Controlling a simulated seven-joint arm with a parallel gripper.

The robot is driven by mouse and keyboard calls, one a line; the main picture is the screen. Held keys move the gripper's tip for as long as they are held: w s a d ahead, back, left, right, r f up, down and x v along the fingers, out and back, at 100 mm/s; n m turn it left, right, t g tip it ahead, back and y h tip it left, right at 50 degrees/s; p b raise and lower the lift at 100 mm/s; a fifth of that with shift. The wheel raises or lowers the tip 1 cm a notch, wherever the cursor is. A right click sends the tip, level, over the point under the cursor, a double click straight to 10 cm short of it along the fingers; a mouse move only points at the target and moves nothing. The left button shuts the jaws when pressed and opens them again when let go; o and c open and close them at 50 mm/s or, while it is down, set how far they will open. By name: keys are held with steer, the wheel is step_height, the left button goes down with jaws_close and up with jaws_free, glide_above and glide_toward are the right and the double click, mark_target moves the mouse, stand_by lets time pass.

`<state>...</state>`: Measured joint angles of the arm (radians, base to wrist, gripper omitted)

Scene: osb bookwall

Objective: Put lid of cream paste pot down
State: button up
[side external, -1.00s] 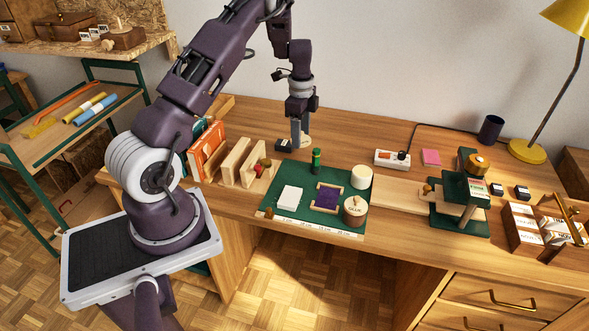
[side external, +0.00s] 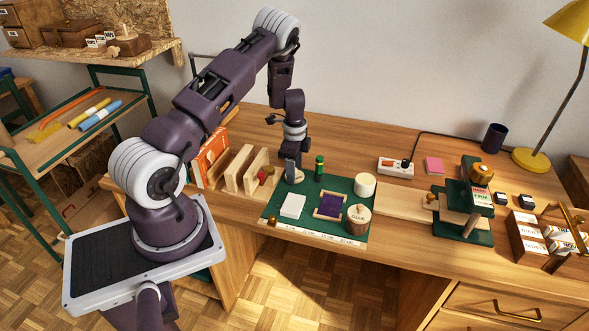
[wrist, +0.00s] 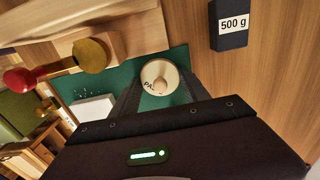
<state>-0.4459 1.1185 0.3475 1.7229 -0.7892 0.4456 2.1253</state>
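The round cream lid with a small knob and partly visible lettering (wrist: 160,84) is between my gripper's fingers in the wrist view. The fingers seem to grip it by its rim. In the side view, my gripper (side external: 292,174) is low at the back left corner of the green mat (side external: 335,187), with the lid (side external: 298,178) partly hidden behind it. I cannot tell whether the lid touches the surface. The cream pot (side external: 364,185) stands without a lid at the mat's back right, well right of my gripper.
A green bottle (side external: 319,167) stands close to the right of my gripper. Wooden blocks (side external: 240,170) stand to the left. A 500 g weight (wrist: 231,25) is close by in the wrist view. A white block (side external: 292,206), purple framed piece (side external: 330,205) and glue pot (side external: 358,219) occupy the mat.

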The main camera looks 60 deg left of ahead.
steer(key=o, duration=0.4)
steer(key=shift+r, duration=0.1)
step_height(320, 180, up, 12)
steer(key=s+d+r+n+t, duration=0.2)
steer(key=d+r+n, duration=0.2)
steer(key=d+r, duration=1.3)
steer(key=s+d+r+n+t, duration=0.2)
steer(key=s+d+r, duration=0.6)
steer(key=s+d, duration=0.15)
steer(key=s+d+n, duration=0.1)
steer(key=s, duration=0.2)
steer(key=s+d+n+t, duration=0.1)
steer(key=s, duration=0.3)
steer(key=s+d+f+n, duration=0.1)
steer(key=s, duration=0.3)
steer(key=shift+t, duration=0.3)
